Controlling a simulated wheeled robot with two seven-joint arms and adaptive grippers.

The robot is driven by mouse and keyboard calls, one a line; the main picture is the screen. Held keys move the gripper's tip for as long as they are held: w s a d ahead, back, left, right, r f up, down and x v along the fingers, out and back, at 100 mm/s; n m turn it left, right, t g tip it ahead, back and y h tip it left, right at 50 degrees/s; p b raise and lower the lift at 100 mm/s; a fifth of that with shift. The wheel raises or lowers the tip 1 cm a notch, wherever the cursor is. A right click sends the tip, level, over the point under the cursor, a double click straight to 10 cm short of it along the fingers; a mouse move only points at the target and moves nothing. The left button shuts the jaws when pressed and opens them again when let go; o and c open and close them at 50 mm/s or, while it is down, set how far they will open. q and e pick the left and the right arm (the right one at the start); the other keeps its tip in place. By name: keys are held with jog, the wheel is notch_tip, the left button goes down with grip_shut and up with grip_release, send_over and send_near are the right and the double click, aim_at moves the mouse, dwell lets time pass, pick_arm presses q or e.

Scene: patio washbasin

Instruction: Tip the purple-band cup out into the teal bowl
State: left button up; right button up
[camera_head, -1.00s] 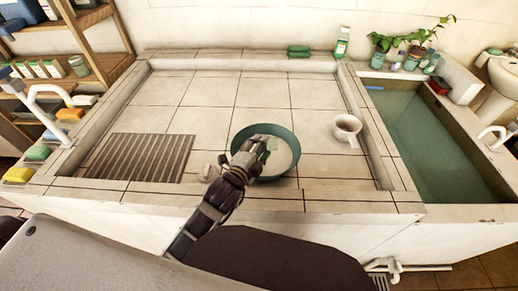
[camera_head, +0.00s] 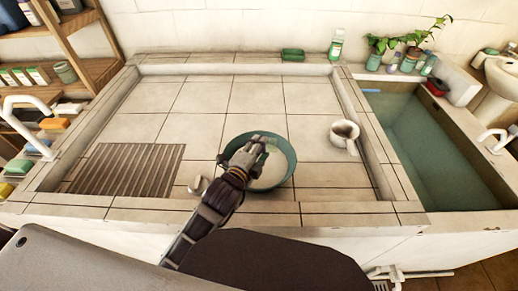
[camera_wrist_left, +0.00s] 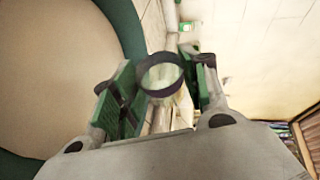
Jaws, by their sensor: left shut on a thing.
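The teal bowl (camera_head: 288,158) stands on the tiled basin floor near the front, with a pale inside. My left gripper (camera_head: 258,142) is over the bowl's left and back part and hides some of it. In the left wrist view the purple-band cup (camera_wrist_left: 160,76) is between the green fingers of my left gripper (camera_wrist_left: 160,95), which is shut on it. The cup has a dark band at its rim and a pale inside. The bowl's teal rim (camera_wrist_left: 128,30) fills the left of that view. The head view hardly shows the cup. My right gripper is not in view.
A white mug (camera_head: 342,128) with brown inside stands right of the bowl. A small pale object (camera_head: 198,186) lies left of the bowl. A slatted grate (camera_head: 125,168) is further left. A water-filled trough (camera_head: 425,140) is at the right. The back tiles are clear.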

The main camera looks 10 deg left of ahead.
pick_arm(q)
jog(key=shift+r+m, duration=0.2)
jog(key=shift+m, duration=0.1)
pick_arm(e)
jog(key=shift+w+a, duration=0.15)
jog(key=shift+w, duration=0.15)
